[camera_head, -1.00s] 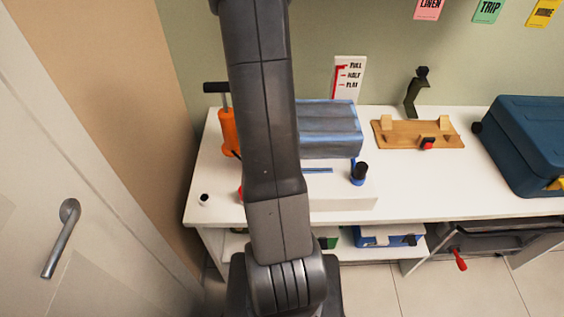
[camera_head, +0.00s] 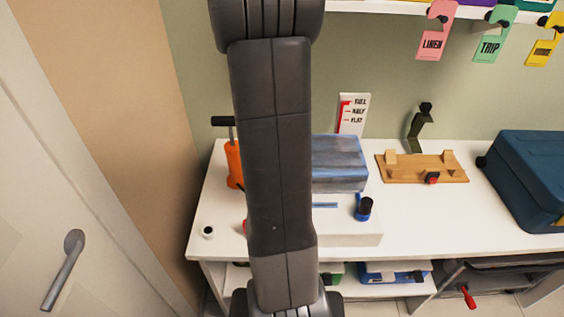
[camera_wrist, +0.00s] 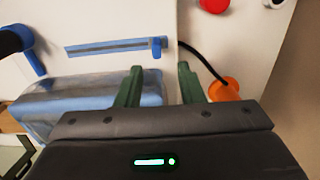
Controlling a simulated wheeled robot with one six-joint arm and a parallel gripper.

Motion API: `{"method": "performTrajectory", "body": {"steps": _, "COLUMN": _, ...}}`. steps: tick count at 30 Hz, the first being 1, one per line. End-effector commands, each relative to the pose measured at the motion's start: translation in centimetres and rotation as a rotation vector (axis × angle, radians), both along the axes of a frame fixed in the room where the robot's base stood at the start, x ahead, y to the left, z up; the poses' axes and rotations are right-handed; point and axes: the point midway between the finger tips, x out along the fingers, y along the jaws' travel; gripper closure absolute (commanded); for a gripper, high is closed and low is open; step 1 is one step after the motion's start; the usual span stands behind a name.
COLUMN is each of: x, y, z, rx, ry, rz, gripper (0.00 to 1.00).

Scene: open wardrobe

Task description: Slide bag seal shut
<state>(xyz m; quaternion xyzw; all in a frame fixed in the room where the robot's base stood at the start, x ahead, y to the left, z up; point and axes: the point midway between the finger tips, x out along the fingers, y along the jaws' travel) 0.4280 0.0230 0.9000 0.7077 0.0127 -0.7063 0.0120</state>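The grey-blue bag (camera_head: 340,162) lies on the white bench, partly hidden behind my arm. In the wrist view the bag (camera_wrist: 75,97) is at lower left, with blue edges. Beyond it a blue seal strip (camera_wrist: 105,48) with a dark line lies on a white surface, and a small blue slider (camera_wrist: 157,47) sits at its right end. The strip (camera_head: 326,205) also shows in the head view. My gripper (camera_wrist: 160,69) is open and empty, its green fingers apart. The slider appears just beyond the gap between the tips; contact is not visible. My gripper is hidden in the head view.
An orange pump (camera_head: 234,163) with a black hose stands left of the bag. A blue clamp with a black knob (camera_head: 364,206) is at the strip's other side. A wooden board (camera_head: 425,168) and blue case (camera_head: 530,178) stand right; a gauge card (camera_head: 352,114) is behind.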

Motion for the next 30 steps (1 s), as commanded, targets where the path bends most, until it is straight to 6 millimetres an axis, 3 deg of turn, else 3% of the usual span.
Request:
{"method": "performTrajectory", "body": {"steps": 3, "x": 0.1, "y": 0.1, "z": 2.5, "rx": 0.001, "ry": -0.005, "rz": 0.0, "gripper": 0.65}}
{"method": "performTrajectory", "body": {"steps": 10, "x": 0.0, "y": 0.1, "z": 5.3, "rx": 0.001, "ry": -0.002, "rz": 0.001, "gripper": 0.65}}
{"method": "performTrajectory", "body": {"steps": 30, "x": 0.0, "y": 0.1, "z": 5.5, "rx": 0.0, "ry": 0.001, "rz": 0.001, "gripper": 0.65}}
